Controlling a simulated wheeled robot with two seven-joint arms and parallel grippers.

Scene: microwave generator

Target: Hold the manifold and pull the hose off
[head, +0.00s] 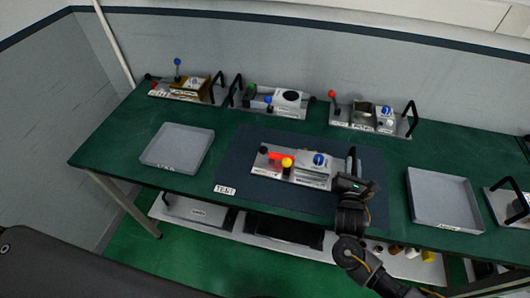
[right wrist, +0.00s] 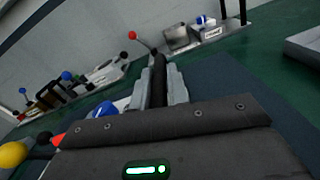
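The unit that I take for the manifold (head: 290,175) is a light plate on the dark TEST mat. It carries a blue knob (head: 319,159), a red part (head: 275,156), a yellow knob (head: 287,162) and a black knob at its left end. I cannot make out a separate hose; the red part may belong to it. My right gripper (head: 352,170) is at the plate's right end, on its black handle. In the right wrist view, its grey fingers (right wrist: 160,88) lie close on both sides of the black handle (right wrist: 158,70). My left gripper is out of view.
Grey trays stand left (head: 178,148) and right (head: 444,198) of the mat (head: 235,165). Several other units with handles and knobs line the back of the green table (head: 120,145). Another unit (head: 512,203) is at the right edge. A lower shelf (head: 235,222) holds more items.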

